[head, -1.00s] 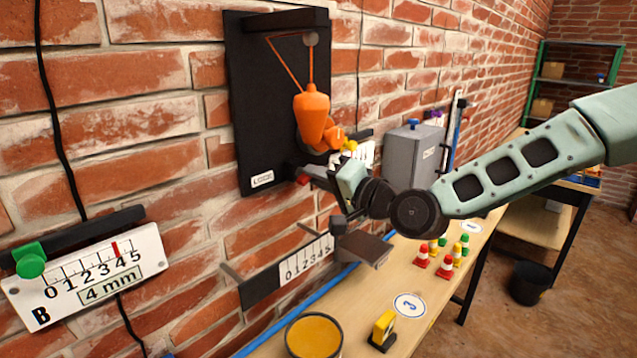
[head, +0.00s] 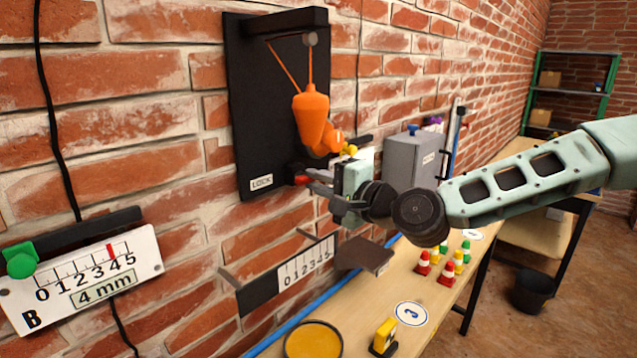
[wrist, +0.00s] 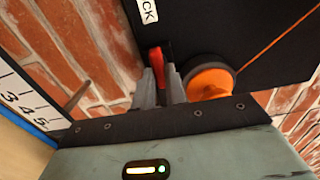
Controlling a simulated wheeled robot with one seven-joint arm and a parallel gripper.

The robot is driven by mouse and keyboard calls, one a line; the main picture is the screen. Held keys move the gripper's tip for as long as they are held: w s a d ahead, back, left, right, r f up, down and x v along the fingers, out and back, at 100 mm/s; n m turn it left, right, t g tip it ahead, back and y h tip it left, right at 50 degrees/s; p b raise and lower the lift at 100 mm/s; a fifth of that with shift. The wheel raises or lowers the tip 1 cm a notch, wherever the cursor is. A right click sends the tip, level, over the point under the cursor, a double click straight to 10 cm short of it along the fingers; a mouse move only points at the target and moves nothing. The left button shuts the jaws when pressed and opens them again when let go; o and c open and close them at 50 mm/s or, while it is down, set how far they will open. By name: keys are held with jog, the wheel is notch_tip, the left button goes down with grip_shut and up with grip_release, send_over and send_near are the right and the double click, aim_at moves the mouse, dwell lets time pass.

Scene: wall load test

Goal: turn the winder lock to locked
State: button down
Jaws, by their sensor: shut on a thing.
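The winder lock's red lever (head: 301,180) sticks out at the lower edge of the black wall board, right of the white LOCK label (head: 262,183). In the wrist view the red lever (wrist: 156,66) stands between my two grey fingers. My gripper (head: 311,181) is shut on this lever, and the fingers (wrist: 160,78) hide part of it. The orange winder drum (wrist: 208,80) is close to the right of the fingers. The lever's exact angle is hard to tell in the head view.
An orange weight (head: 312,118) hangs on cords in front of the black board (head: 250,100). A scale plate (head: 305,262) and a dark shelf (head: 365,254) are below my gripper. The workbench holds several small cones and a yellow block (head: 384,336).

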jog(key=c, duration=1.4)
grip_release()
jog(key=shift+c, duration=0.2)
jog(key=b+v, duration=0.3)
jog(key=v, duration=1.4)
jog(key=shift+d+b, duration=0.2)
jog(key=shift+b, duration=0.15)
jog(key=shift+s+f, duration=0.1)
jog(key=s+a+f+n+g+h, duration=0.2)
jog(key=s+f+n+g+h, duration=0.15)
jog(key=s+f, duration=0.4)
jog(key=s+a+f+n+g+h, duration=0.25)
jog(key=s+f+n+g, duration=0.2)
jog(key=f, duration=0.55)
jog(key=s+d+r+n+g+h, duration=0.3)
jog(key=s+d+n+h, duration=0.4)
jog(key=s+d, duration=0.3)
jog(key=shift+s+n+h, duration=0.3)
jog(key=shift+s, duration=0.8)
